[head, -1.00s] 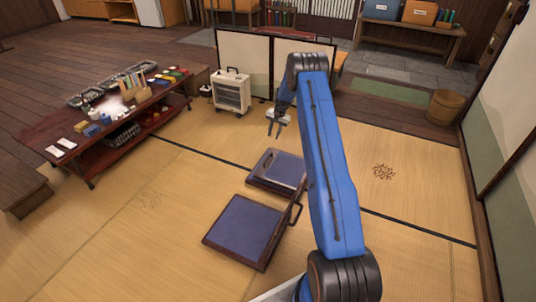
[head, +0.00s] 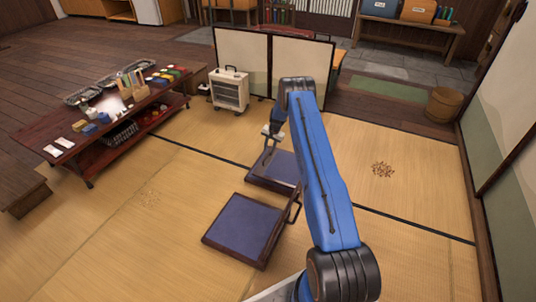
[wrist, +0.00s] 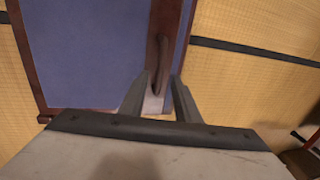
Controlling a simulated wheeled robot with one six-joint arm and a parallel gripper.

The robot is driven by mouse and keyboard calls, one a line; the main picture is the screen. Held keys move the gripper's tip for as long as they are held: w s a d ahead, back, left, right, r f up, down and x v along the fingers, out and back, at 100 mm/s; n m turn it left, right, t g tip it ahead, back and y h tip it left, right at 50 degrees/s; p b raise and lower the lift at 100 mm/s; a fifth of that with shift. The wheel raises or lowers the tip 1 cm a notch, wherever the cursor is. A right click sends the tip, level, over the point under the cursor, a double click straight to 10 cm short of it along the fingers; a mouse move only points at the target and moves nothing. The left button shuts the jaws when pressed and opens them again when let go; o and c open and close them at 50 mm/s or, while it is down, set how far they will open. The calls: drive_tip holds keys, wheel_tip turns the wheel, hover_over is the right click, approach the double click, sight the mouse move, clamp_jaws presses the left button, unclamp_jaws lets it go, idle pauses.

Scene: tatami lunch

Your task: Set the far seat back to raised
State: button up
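The far seat (head: 258,181) is a dark wood frame with a blue-purple pad, and its back appears folded down flat on it. In the wrist view, the blue back panel (wrist: 85,50) has a brown frame with a dark upright handle (wrist: 158,55) along its edge. My gripper (head: 266,160) is low over the far seat. In the wrist view, my gripper (wrist: 158,85) is open, with one finger on each side of the handle's near end. I cannot tell whether they touch it.
The near seat (head: 240,226) stands closer to me, its back raised at the right side. A white heater (head: 230,91) and a folding screen (head: 242,52) stand behind. A low table (head: 60,131) with many items is at left. Brown bits (head: 382,169) lie on the right tatami.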

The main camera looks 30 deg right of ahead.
drive_tip(key=shift+w+a+f, duration=0.1)
drive_tip(key=shift+w+f, duration=0.05)
drive_tip(key=shift+f, duration=0.6)
drive_tip(key=shift+w+a+f, duration=0.1)
drive_tip(key=shift+f, duration=0.65)
drive_tip(key=shift+w+a+f, duration=0.1)
drive_tip(key=shift+w+f, duration=0.05)
drive_tip(key=shift+f, duration=0.6)
clamp_jaws()
